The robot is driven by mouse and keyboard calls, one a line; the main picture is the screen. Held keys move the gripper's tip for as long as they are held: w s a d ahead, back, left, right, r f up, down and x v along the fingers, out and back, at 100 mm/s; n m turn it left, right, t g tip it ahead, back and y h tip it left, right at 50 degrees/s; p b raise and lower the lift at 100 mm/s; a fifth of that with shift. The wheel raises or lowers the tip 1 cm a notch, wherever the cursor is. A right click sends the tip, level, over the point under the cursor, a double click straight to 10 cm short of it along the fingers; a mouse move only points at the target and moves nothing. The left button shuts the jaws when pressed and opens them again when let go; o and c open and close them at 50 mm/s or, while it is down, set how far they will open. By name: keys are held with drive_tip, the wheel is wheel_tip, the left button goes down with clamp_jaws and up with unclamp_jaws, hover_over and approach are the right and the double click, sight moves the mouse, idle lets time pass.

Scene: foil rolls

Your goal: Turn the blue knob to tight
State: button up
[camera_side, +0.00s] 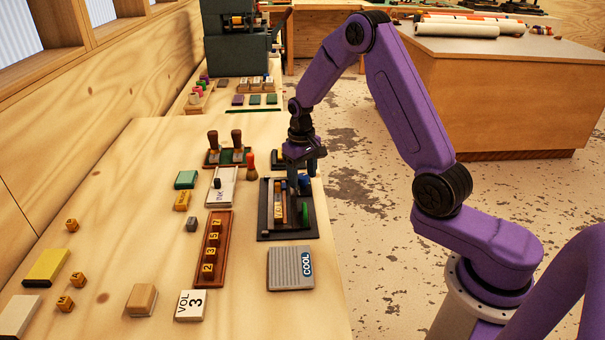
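A black tray-like device (312,229) lies near the right edge of the wooden table. It holds long narrow rolls or bars (278,200) and a green knob-like part (305,213). A small blue part, which looks like the blue knob (304,184), shows at the device's far right, just below my gripper. My gripper (303,178) points down over this far end with its fingers apart. The fingers partly hide the blue part. I cannot tell whether they touch it, and any tight marking is too small to read.
A grey ridged block marked COOL (290,268) lies just in front of the device. A brown rack with numbered pegs (213,245) and an INK box (221,187) are to its left. Wooden-handled stamps (237,145) and a red-topped peg (251,166) stand behind.

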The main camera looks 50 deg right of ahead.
sight(301, 177)
wheel_tip(301, 177, up, 18)
drive_tip(key=shift+a+f, duration=0.25)
idle(0.5)
drive_tip(key=s+a+n, duration=0.7)
drive_tip(key=s+a, duration=0.6)
drive_tip(key=s+f+n, duration=0.2)
drive_tip(key=s+n, duration=0.1)
drive_tip(key=s, duration=0.7)
drive_tip(key=s+d+f+n, duration=0.1)
drive_tip(key=s+n, duration=0.3)
drive_tip(key=s, duration=0.7)
drive_tip(key=shift+s+d+f+y, duration=0.2)
drive_tip(key=shift+f+y, duration=0.2)
drive_tip(key=shift+f, duration=0.3)
